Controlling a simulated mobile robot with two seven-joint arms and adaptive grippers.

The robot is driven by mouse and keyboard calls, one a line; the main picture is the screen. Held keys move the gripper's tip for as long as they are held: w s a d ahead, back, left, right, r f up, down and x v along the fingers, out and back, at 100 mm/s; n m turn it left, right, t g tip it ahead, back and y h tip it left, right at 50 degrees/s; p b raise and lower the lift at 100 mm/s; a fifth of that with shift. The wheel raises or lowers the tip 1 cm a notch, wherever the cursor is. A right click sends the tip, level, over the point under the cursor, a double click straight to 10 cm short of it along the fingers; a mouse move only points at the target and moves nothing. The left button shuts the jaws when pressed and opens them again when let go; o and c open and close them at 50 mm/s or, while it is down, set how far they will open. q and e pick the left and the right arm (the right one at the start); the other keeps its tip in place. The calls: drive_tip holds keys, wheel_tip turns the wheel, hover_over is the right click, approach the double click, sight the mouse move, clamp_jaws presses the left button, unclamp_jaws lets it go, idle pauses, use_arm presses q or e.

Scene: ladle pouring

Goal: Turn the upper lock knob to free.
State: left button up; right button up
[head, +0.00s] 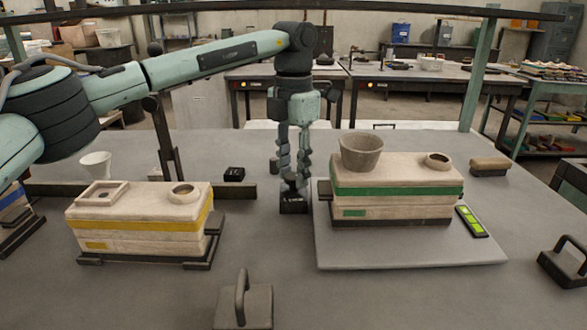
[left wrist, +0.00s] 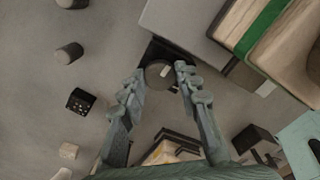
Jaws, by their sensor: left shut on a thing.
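A round dark lock knob (left wrist: 158,73) with a light mark on its face shows in the left wrist view. It sits on a small black block, whose front face with white lettering shows in the head view (head: 293,206). My left gripper (head: 291,180) points down over this block. In the left wrist view its fingers (left wrist: 160,82) stand on both sides of the knob and are shut on it. The fingers partly hide the knob in the head view. I cannot read the lettering or tell which setting the mark points to. My right gripper is in neither view.
A green-banded mould (head: 397,187) with a grey cup (head: 361,153) stands on a grey plate (head: 410,255), close right of the gripper. A yellow-banded mould (head: 140,222) stands left. A small black block (head: 234,174) and handled weights (head: 243,305) lie on the table.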

sight(294, 175)
use_arm(q)
drive_tip(key=shift+n, duration=0.5)
drive_tip(key=o, duration=1.2)
drive_tip(key=shift+c, duration=0.2)
wheel_tip(294, 175, up, 12)
